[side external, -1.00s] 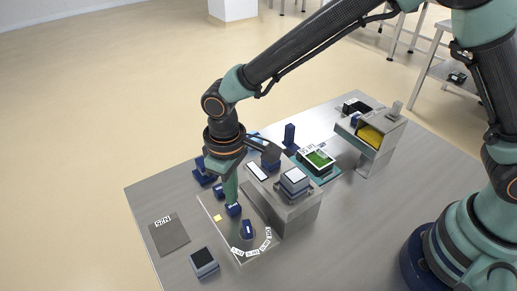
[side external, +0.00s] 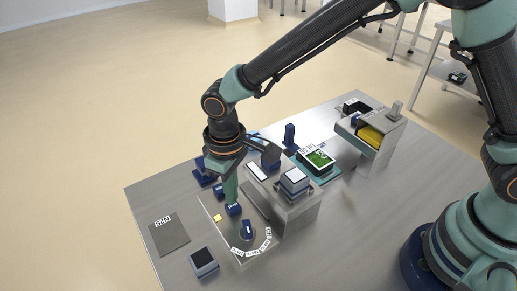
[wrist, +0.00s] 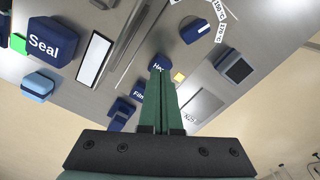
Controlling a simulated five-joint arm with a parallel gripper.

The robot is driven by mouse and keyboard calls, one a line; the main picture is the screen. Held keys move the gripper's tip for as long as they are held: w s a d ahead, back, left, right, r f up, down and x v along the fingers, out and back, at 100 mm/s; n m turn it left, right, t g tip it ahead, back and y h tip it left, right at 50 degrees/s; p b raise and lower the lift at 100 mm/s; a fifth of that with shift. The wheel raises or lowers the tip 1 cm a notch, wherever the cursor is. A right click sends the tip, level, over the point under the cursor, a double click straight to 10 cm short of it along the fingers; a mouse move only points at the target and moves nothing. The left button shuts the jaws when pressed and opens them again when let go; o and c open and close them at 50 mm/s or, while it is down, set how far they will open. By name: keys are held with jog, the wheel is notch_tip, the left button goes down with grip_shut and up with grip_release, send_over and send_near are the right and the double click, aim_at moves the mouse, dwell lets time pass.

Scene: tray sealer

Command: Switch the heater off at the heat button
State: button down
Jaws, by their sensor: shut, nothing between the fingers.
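The dark blue heat button (side external: 233,210) sits on the grey panel at the near left of the table. In the wrist view the button (wrist: 159,61) shows part of its white lettering, the rest being hidden by my fingers. My gripper (side external: 230,202) is shut and empty, pointing down with its green fingertips at the button. In the wrist view my gripper (wrist: 161,73) overlaps the button's edge; I cannot tell whether it presses it.
A blue dial knob (side external: 248,229) with white temperature labels is close to the button. The raised grey machine body (side external: 297,211) stands to the right.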

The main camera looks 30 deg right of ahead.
jog(key=shift+f, duration=0.15)
jog(key=shift+f, duration=0.95)
jog(key=shift+r, duration=1.1)
jog(key=shift+r, duration=0.15)
notch_tip(320, 180, up, 12)
dwell(0.5)
